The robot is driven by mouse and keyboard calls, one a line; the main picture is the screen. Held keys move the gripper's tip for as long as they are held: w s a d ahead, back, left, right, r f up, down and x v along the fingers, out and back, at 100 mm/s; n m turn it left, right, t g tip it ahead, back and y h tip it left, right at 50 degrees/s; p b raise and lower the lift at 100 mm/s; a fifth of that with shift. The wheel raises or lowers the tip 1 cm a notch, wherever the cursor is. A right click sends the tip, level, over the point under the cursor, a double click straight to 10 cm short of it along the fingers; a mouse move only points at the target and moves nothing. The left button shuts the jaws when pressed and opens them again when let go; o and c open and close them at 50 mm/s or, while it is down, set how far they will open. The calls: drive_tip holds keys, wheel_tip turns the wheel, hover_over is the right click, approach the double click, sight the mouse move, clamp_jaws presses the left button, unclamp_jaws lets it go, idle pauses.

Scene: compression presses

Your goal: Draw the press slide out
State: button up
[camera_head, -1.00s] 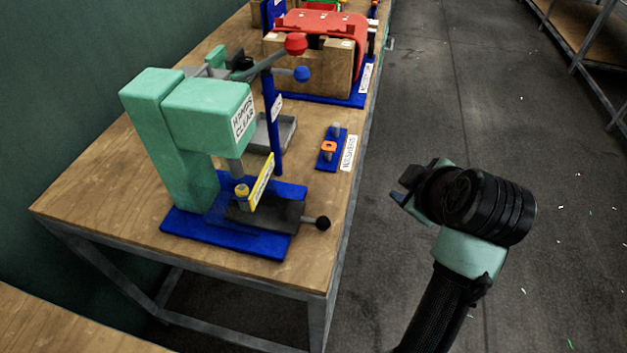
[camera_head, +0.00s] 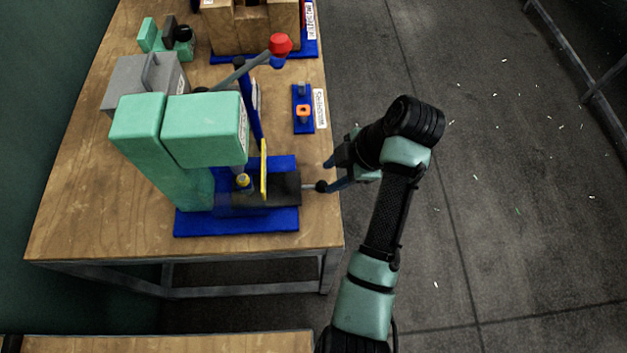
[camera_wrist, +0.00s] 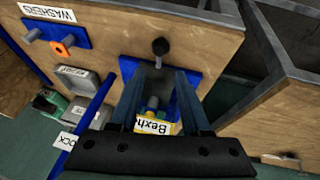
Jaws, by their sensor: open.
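The green press (camera_head: 205,135) stands on a blue base (camera_head: 240,222) at the table's near end. Its dark grey slide (camera_head: 283,187) lies low under the press head, with a thin rod to a black round knob (camera_head: 321,186) near the table's right edge. A yellow plate stands upright over the slide. My gripper (camera_head: 330,174) is open and empty at the knob, its fingertips close to it. In the wrist view the knob (camera_wrist: 160,46) shows just past my gripper (camera_wrist: 160,72), in line with the gap between the fingers. I cannot tell whether they touch it.
A lever with a red knob (camera_head: 280,44) rises behind the press. A blue post (camera_head: 250,105) stands by it. A small blue washer stand (camera_head: 303,108) and a wooden fixture (camera_head: 250,27) sit farther back. The floor right of the table is clear.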

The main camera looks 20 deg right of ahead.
sight(314, 187)
drive_tip(key=x, duration=0.8)
clamp_jaws()
idle(1.3)
